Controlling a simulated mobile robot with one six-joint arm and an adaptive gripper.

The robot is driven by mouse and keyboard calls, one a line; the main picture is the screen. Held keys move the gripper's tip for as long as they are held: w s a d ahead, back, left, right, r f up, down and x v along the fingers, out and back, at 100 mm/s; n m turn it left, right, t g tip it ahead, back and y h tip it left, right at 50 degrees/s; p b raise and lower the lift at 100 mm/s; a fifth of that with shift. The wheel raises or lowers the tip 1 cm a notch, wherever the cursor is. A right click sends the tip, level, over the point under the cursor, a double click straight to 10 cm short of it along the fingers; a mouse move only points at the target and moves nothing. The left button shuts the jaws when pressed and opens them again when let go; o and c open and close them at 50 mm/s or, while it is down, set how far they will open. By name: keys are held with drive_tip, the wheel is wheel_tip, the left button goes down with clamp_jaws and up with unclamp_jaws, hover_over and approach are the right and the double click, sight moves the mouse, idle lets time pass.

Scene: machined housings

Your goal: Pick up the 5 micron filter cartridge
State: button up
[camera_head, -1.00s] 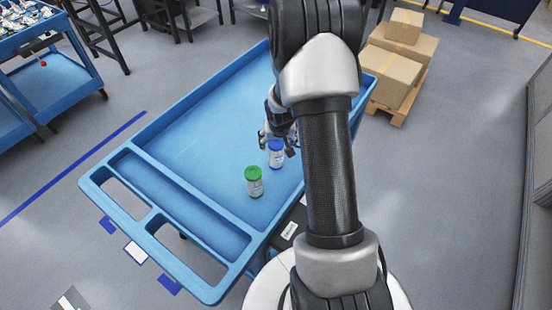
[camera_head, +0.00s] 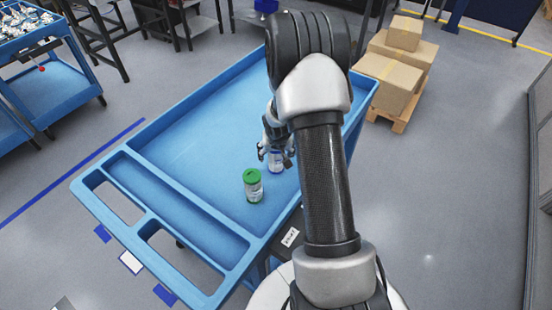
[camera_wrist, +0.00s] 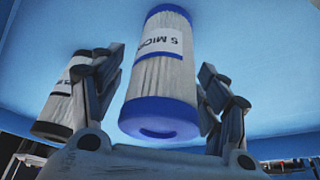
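The 5 micron filter cartridge (camera_head: 275,167) is a white pleated cylinder with blue ends, standing on the blue cart. In the wrist view the cartridge (camera_wrist: 163,75) shows a label reading "5 MICR…", partly cut off. My gripper (camera_head: 275,156) is down over its top and hides its upper end in the head view. In the wrist view my gripper (camera_wrist: 160,72) is open, with one finger on each side of the cartridge. A gap shows at the left finger; the right finger is close to the cartridge, and contact there is unclear.
A green-capped cartridge (camera_head: 253,186) stands just front-left of the blue one; a second cartridge (camera_wrist: 63,98) shows behind the left finger. The blue cart tray (camera_head: 205,150) is otherwise clear. Boxes (camera_head: 390,75) on a pallet stand beyond the cart.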

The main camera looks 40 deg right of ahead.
drive_tip(key=c, duration=1.2)
